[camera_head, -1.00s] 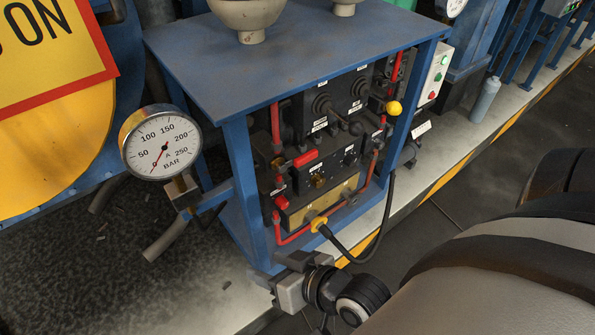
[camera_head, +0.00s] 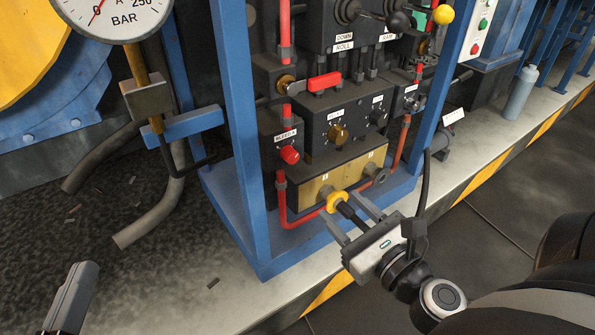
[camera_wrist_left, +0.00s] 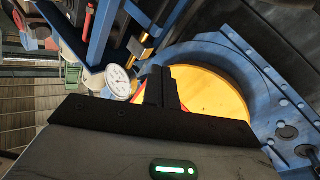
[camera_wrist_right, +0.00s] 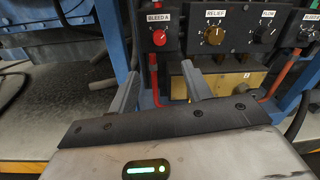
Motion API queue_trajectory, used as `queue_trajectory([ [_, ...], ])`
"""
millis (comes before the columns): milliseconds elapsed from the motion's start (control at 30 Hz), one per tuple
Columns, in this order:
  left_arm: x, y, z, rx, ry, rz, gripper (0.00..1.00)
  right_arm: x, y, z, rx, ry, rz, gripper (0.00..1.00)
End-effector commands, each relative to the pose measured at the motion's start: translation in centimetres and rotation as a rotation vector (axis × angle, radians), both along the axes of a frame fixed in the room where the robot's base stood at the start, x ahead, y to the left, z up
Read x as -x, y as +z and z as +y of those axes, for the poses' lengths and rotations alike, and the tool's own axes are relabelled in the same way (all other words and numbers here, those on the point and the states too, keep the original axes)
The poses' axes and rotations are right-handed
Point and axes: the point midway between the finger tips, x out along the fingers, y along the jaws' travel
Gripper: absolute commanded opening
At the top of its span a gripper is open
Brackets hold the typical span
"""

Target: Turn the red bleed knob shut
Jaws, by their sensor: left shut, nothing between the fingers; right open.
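The red bleed knob (camera_head: 289,155) sits on a dark block under a BLEED A label, at the left of the panel; in the right wrist view the knob (camera_wrist_right: 159,38) is above and between the fingers. My right gripper (camera_head: 351,217) is open in front of the brass manifold, below and right of the knob and apart from it. Its fingers (camera_wrist_right: 160,92) point toward the panel. My left gripper (camera_head: 84,268) is shut and empty at the lower left, far from the knob; its fingers (camera_wrist_left: 160,88) face the gauge and yellow disc.
A yellow-collared hose plug (camera_head: 337,202) enters the brass manifold (camera_head: 312,189) close to my right fingers; its black hose (camera_head: 425,185) partly hides behind the gripper. A blue frame post (camera_head: 243,140) stands left of the knob. A red lever (camera_head: 324,82) and brass relief knob (camera_head: 338,134) are nearby.

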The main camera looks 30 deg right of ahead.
Motion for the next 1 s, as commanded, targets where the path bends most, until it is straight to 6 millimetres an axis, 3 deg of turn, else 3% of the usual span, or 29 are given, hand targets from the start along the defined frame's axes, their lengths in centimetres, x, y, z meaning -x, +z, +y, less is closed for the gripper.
queue_trajectory([
  [167, 1.5, -1.8, -0.5, 0.056, -0.03, 0.23, 0.0, -2.6, 0.9, 0.0, 0.008, 0.006, -0.003, 0.49],
  [600, 1.7, -3.5, 0.2, -0.117, 0.009, 0.28, 0.0, -12.0, 0.4, -0.4, 0.01, 0.004, -0.002, 0.49],
  [800, 1.7, -3.7, 0.3, -0.133, 0.011, 0.28, 0.0, -14.5, 0.2, -0.4, 0.009, 0.004, -0.001, 0.49],
  [1000, 1.7, -3.7, 0.3, -0.135, 0.013, 0.28, 0.0, -15.2, 0.2, -0.5, 0.008, 0.003, 0.001, 0.49],
])
